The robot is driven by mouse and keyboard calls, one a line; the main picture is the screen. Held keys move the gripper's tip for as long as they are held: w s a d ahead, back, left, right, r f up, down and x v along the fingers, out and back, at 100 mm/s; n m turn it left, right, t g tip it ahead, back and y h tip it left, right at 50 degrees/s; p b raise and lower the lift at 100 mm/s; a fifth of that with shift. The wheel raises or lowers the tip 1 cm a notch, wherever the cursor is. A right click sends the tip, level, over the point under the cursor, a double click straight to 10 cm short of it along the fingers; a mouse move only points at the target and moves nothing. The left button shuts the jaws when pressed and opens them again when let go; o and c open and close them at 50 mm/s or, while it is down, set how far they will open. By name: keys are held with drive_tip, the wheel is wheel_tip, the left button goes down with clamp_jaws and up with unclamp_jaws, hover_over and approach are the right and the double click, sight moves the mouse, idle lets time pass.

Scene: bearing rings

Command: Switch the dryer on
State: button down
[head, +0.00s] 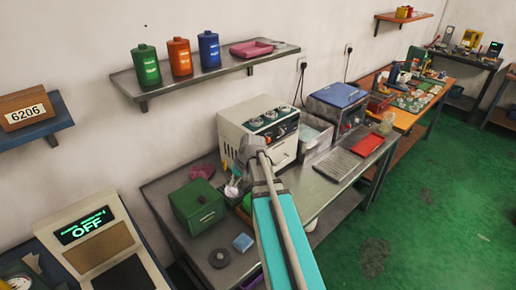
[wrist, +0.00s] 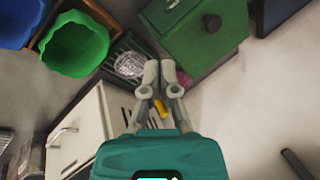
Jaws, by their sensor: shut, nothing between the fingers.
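A cream box-shaped appliance (head: 232,127) with dark knobs on its front and a handle below stands on the steel bench; I take it for the dryer, though no label can be read. My arm hides part of its front. In the wrist view a cream body with a handle (wrist: 86,130) shows at lower left, apart from my fingers. My gripper (head: 232,189) is low in front of the appliance's left side, beside a green box (head: 197,207). In the wrist view my gripper (wrist: 160,66) is shut and empty, its fingertips between a wire basket and the green box (wrist: 195,35).
A machine with a display reading OFF (head: 82,228) stands at front left. A blue-lidded unit (head: 340,96) is right of the cream appliance. Green (wrist: 72,45) and blue (wrist: 18,20) bins lie near my gripper. A shelf with bottles (head: 210,72) hangs above. Green floor is clear at right.

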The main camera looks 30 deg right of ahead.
drive_tip(key=w+d+r+m+t+y+b, duration=0.1)
drive_tip(key=d+m+t, duration=0.3)
drive_tip(key=d, duration=1.8)
drive_tip(key=shift+w+r+m+b, duration=0.3)
drive_tip(key=shift+w+r+b, duration=0.1)
drive_tip(key=shift+w, duration=0.1)
drive_tip(key=shift+w, duration=0.15)
drive_tip(key=w+a+f, duration=0.1)
drive_tip(key=w, duration=0.7)
drive_tip(key=shift+w+a+b, duration=0.15)
drive_tip(key=shift+a+b, duration=0.05)
drive_tip(key=shift+b, duration=0.25)
drive_tip(key=shift+w+a+f, duration=0.1)
drive_tip(key=shift+w+f, duration=0.05)
drive_tip(key=shift+w, duration=0.6)
idle(1.0)
drive_tip(key=shift+s, duration=0.15)
drive_tip(key=shift+s, duration=0.6)
drive_tip(key=shift+s, duration=0.1)
idle(0.3)
drive_tip(key=shift+s+d+r+p, duration=0.1)
drive_tip(key=shift+s+d+r, duration=0.05)
drive_tip(key=shift+s, duration=0.65)
drive_tip(key=shift+s+d+r+p, duration=0.1)
drive_tip(key=shift+s+d, duration=0.1)
drive_tip(key=shift+s, duration=0.55)
drive_tip(key=shift+s+d+r+p, duration=0.1)
drive_tip(key=shift+s+d+r, duration=0.05)
drive_tip(key=shift+s, duration=0.65)
